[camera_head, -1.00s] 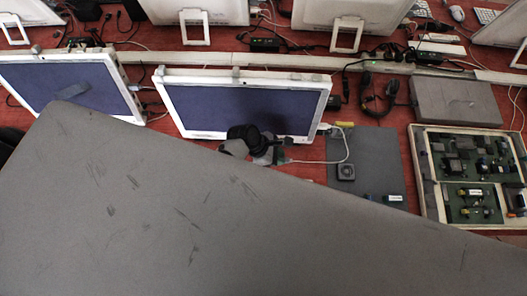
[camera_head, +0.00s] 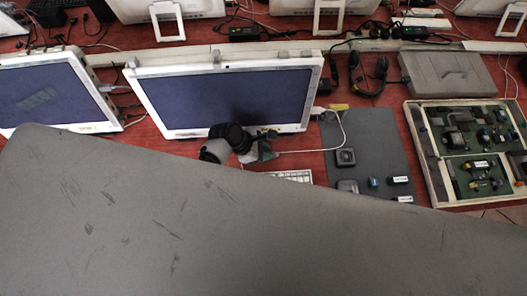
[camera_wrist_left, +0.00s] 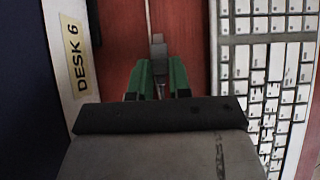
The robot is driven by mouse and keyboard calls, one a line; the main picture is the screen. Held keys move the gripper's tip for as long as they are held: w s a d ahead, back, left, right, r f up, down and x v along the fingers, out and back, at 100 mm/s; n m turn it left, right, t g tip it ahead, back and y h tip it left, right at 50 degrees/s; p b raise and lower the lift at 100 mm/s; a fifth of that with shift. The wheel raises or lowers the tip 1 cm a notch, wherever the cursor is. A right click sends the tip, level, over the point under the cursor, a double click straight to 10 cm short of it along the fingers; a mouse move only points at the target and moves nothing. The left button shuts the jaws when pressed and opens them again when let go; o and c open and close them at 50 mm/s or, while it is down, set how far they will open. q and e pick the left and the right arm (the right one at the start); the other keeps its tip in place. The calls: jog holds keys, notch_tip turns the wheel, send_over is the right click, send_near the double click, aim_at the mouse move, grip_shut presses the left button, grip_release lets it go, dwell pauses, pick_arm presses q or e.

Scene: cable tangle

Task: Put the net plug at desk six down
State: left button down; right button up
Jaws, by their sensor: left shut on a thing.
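The net plug (camera_wrist_left: 158,45) is a small grey piece with a thin cable running up from it in the left wrist view. My left gripper (camera_wrist_left: 158,78) is shut on it with green fingertips, above the red desk between the monitor edge and the keyboard. In the head view my left gripper (camera_head: 267,148) is just below the monitor's lower right corner. A white cable (camera_head: 312,150) runs right from it and bends up to a yellow tag (camera_head: 338,106). The DESK 6 label (camera_wrist_left: 76,55) is on the left in the wrist view. My right gripper is out of view.
The monitor (camera_head: 222,95) stands just behind my gripper. A white keyboard (camera_wrist_left: 265,75) lies close on the right in the wrist view. A grey mat (camera_head: 365,135) with small items and a tray of circuit boards (camera_head: 438,190) lie farther right. The head view's lower half is blocked.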

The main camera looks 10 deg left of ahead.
pick_arm(q)
jog(key=shift+f, duration=0.1)
jog(key=c, duration=1.1)
grip_release()
jog(key=shift+o, duration=0.2)
jog(key=shift+r, duration=0.25)
jog(key=v, duration=1.1)
jog(key=shift+s+a+r+p, duration=0.15)
jog(key=shift+a+r+p, duration=0.1)
jog(key=shift+r+p, duration=0.1)
